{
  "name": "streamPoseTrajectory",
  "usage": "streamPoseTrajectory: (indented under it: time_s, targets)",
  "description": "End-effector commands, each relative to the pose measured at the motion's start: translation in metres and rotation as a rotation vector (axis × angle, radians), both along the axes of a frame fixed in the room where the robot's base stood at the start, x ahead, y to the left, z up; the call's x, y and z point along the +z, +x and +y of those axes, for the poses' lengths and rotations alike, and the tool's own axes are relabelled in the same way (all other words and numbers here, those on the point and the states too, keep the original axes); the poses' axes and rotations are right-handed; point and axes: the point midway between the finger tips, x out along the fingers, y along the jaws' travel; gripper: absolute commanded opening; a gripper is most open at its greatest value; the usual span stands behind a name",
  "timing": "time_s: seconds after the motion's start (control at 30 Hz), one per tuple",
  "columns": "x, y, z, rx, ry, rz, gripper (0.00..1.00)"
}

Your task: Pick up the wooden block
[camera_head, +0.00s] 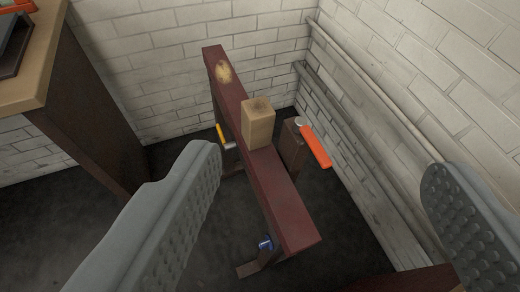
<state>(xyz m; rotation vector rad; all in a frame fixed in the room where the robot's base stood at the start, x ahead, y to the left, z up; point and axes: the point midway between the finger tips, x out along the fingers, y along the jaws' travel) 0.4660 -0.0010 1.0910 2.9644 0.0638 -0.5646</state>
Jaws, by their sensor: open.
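The wooden block (259,123) is light tan and stands upright on a narrow dark red beam (283,205). It sits near the middle of the beam's length. My gripper (325,175) is open, with one grey ridged finger at the lower left and the other at the right edge. The block shows between the fingers in the picture, farther off, and neither finger touches it. The block's hidden sides and base edge at the back cannot be seen.
An orange-handled tool (315,147) rests on a brown post right of the beam. A yellow-handled hammer (224,138) is left of it. A blue item (265,243) is low by the beam's near end. A wooden table (45,55) stands left. Brick walls with pipes (375,138) close the corner.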

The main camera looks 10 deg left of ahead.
Motion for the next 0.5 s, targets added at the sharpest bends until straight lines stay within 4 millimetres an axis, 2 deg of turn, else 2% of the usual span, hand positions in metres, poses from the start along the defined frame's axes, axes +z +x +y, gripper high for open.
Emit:
streamPoseTrajectory:
  time_s: [0.1,0.5]
  targets:
    - [-0.01,0.024,0.0,0.023,-0.024,0.08,0.71]
    - [-0.049,0.095,0.004,0.144,-0.085,0.331,0.71]
